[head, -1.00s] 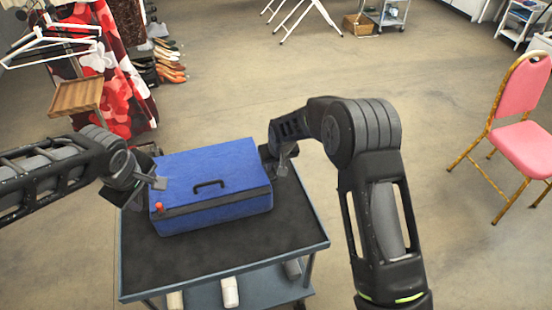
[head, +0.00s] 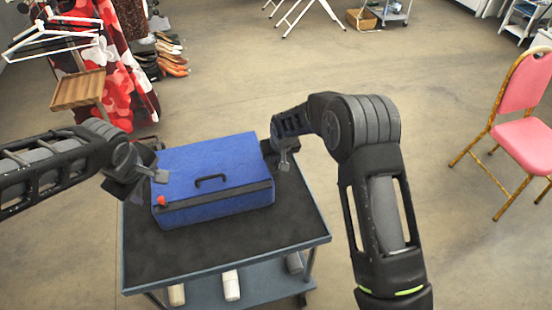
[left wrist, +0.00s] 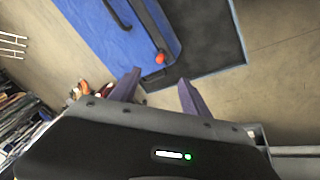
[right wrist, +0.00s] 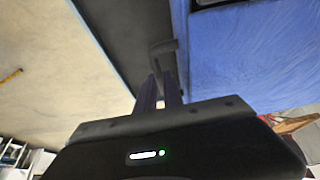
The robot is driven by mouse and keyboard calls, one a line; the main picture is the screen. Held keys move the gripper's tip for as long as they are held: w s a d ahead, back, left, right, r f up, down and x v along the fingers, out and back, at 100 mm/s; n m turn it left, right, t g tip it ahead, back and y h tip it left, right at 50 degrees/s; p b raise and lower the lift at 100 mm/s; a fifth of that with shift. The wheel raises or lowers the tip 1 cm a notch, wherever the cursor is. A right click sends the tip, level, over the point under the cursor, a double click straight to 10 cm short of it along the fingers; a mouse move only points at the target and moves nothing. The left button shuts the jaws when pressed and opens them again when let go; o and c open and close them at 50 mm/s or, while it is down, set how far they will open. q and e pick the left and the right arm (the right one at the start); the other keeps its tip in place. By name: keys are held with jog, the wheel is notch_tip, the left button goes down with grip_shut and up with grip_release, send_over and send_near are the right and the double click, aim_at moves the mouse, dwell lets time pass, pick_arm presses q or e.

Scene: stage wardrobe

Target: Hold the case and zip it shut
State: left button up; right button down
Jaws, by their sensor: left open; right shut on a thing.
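The blue case (head: 215,165) lies closed-lidded on the trolley, with a black handle (head: 210,179) on top and a dark zip band around its side. The red zip pull (head: 161,200) is at its front left corner; it also shows in the left wrist view (left wrist: 160,58). My left gripper (head: 152,177) is open and empty at the case's left side, just behind the pull; its fingers (left wrist: 156,85) point toward the pull without touching it. My right gripper (head: 284,160) is at the case's right side, shut on a grey tab (right wrist: 163,50). The tab's attachment to the case is hard to see.
The trolley's dark top (head: 285,228) has free room in front of the case. Rolled items (head: 231,286) lie on its lower shelf. A pink chair (head: 525,143) stands right; a garment rack with a red patterned cloth (head: 125,85) and shoes (head: 172,58) are back left.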

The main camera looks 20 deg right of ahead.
pick_arm(q)
jog(key=c, duration=0.3)
jog(key=s+d+f+n+g+h, duration=0.2)
jog(key=s+f+n+g+h, duration=0.3)
jog(key=s+f+g+h, duration=0.6)
jog(key=w+a+n+t, duration=0.2)
jog(key=a+n+t, duration=0.1)
jog(key=t, duration=0.3)
jog(key=w+a+f+n+t+h, duration=0.1)
jog(key=w+a+n+t, duration=0.2)
jog(key=a+n+t, duration=0.1)
jog(key=w+a+f+n+t, duration=0.1)
jog(key=w+a+n+t, duration=0.2)
jog(key=n+t, duration=0.3)
jog(key=shift+w+a+f+t+h, duration=0.1)
jog(key=shift+a+t+h, duration=0.1)
jog(key=shift+t, duration=0.6)
jog(key=shift+w+a+f+t+h, duration=0.1)
jog(key=shift+t+h, duration=0.1)
jog(key=shift+t, duration=0.6)
jog(key=shift+d, duration=0.1)
